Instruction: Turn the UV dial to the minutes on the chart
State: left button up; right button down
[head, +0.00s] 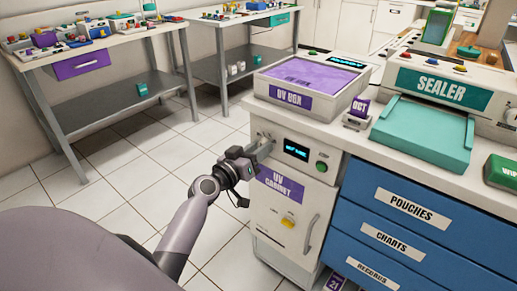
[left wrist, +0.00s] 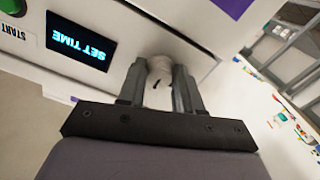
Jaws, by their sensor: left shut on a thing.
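The white UV cabinet (head: 290,220) stands under the counter's left end, with a purple label on its front. Its small display (head: 296,150) glows blue; in the left wrist view the display (left wrist: 79,43) reads SET TIME, upside down. A green start button (head: 321,167) sits to the right of the display; it also shows in the left wrist view (left wrist: 12,6). My left gripper (head: 262,145) is at the panel left of the display. In the left wrist view its fingers are shut on the pale round dial (left wrist: 160,68), partly hidden between them. My right gripper is not in view. No chart is readable.
The UV box (head: 290,101) and a small OCT block (head: 357,114) stand on the counter above, with the sealer (head: 430,120) further right. Blue drawers (head: 400,225) are right of the cabinet. The tiled floor to the left is clear.

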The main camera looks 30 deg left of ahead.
pick_arm(q)
jog(key=shift+n, duration=2)
jog(key=o, duration=1)
jog(key=shift+o, duration=0.2)
jog(key=shift+s, duration=0.1)
jog(key=s, duration=0.7)
jog(key=shift+a, duration=0.25)
